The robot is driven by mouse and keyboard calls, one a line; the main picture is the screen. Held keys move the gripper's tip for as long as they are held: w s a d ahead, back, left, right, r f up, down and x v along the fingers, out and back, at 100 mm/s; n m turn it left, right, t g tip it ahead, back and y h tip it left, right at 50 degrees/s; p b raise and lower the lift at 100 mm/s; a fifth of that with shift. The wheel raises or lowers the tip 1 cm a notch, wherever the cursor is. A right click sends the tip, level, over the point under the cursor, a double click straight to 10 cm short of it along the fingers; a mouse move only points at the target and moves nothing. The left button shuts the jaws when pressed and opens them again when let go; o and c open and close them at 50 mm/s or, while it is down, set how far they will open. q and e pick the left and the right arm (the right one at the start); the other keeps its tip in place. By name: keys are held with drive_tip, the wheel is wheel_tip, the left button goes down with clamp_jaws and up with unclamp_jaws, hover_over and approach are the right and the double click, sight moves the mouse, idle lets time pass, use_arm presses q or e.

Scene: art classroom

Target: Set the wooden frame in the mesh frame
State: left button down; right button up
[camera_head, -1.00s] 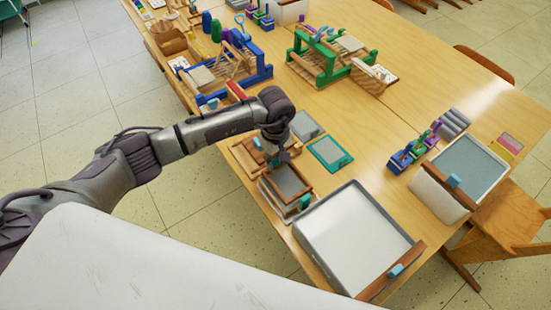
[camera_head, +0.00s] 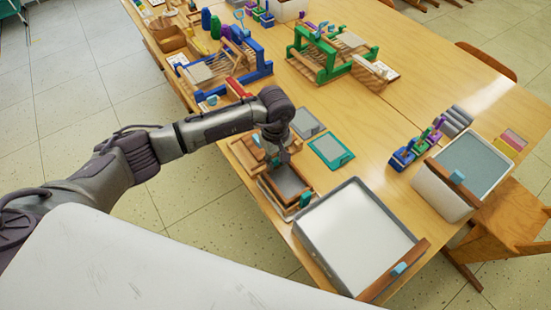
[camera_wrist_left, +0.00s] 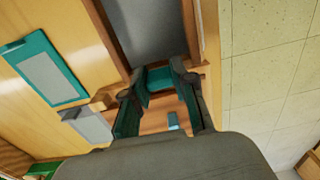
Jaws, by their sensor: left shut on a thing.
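The wooden frame (camera_head: 276,197) lies at the table's near edge, below my left gripper (camera_head: 277,153). Grey mesh (camera_head: 290,182) of the mesh frame shows inside its opening. In the left wrist view, the wooden rim (camera_wrist_left: 190,30) borders the grey mesh (camera_wrist_left: 150,28). There my left gripper (camera_wrist_left: 160,82) is shut at the near end of the wooden frame, with a teal piece between its fingers. The fingers hide the gripped edge. I cannot tell whether the wooden frame rests fully on the mesh frame or hovers slightly above it. My right gripper is not in view.
A large grey-rimmed tray (camera_head: 306,240) stands just right of the frames. A teal-rimmed screen (camera_head: 348,157) and a grey panel (camera_head: 306,122) lie behind. A blue wooden stand (camera_head: 262,70) and a green one (camera_head: 298,44) are farther back. The table middle is clear.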

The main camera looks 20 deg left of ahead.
use_arm(q)
drive_tip(key=shift+b, duration=0.3)
idle(0.5)
drive_tip(key=shift+f+b, duration=0.6)
drive_tip(key=shift+b, duration=0.15)
idle(0.5)
idle(0.4)
drive_tip(key=c, duration=0.9)
unclamp_jaws()
drive_tip(key=shift+o, duration=0.2)
drive_tip(key=shift+r, duration=0.1)
wheel_tip(320, 180, up, 12)
